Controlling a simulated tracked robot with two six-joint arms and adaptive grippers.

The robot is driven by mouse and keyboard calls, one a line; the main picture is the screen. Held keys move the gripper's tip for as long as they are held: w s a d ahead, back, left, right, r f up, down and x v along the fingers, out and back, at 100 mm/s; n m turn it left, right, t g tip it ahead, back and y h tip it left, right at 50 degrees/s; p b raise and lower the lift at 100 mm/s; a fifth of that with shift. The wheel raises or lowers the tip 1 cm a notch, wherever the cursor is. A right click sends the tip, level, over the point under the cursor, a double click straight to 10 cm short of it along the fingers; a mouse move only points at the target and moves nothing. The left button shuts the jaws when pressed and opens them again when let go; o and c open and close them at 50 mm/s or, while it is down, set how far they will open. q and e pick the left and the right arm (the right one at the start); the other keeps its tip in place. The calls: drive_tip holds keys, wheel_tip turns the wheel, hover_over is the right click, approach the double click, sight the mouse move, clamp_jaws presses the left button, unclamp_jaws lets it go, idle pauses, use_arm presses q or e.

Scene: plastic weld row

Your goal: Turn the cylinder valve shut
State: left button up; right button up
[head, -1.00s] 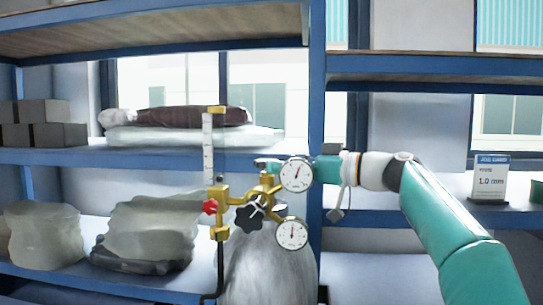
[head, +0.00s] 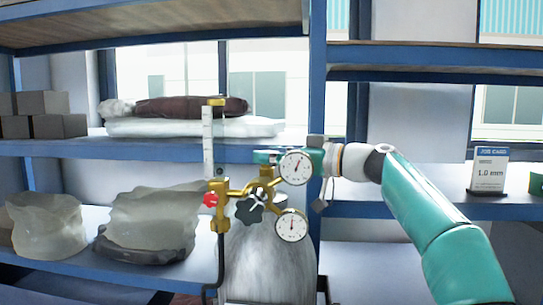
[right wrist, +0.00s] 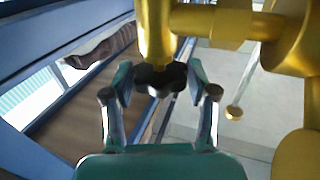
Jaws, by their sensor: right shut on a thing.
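The grey gas cylinder (head: 265,265) stands upright in front of the shelving, with brass valve and regulator fittings (head: 262,190) on top. Two round white gauges, an upper one (head: 294,167) and a lower one (head: 291,225), face me. A black star knob (head: 250,207) sits at the front. My right gripper (head: 266,157) reaches in from the right behind the upper gauge, which hides part of it. In the right wrist view my right gripper (right wrist: 160,82) is shut on a black valve handwheel (right wrist: 158,76) under a brass stem. My left gripper is not in view.
A flow tube (head: 208,140) with a red knob (head: 210,200) rises left of the fittings. Blue shelves hold grey boxes (head: 47,126), wrapped bags (head: 150,225) and a job card (head: 489,171). A shelf post (head: 317,80) stands close behind my right gripper.

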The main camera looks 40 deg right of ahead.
drive_tip(key=shift+a+f+m+h+b, duration=0.1)
drive_tip(key=shift+f+m+h+b, duration=0.1)
drive_tip(key=shift+m+h+b, duration=0.4)
drive_tip(key=shift+r+t+h+b, duration=0.1)
drive_tip(key=shift+t+h+b, duration=0.25)
drive_tip(key=shift+b, duration=0.2)
drive_tip(key=shift+r+h, duration=0.1)
drive_tip(key=shift+h, duration=0.15)
drive_tip(key=o, duration=1.1)
drive_tip(key=shift+o, duration=0.2)
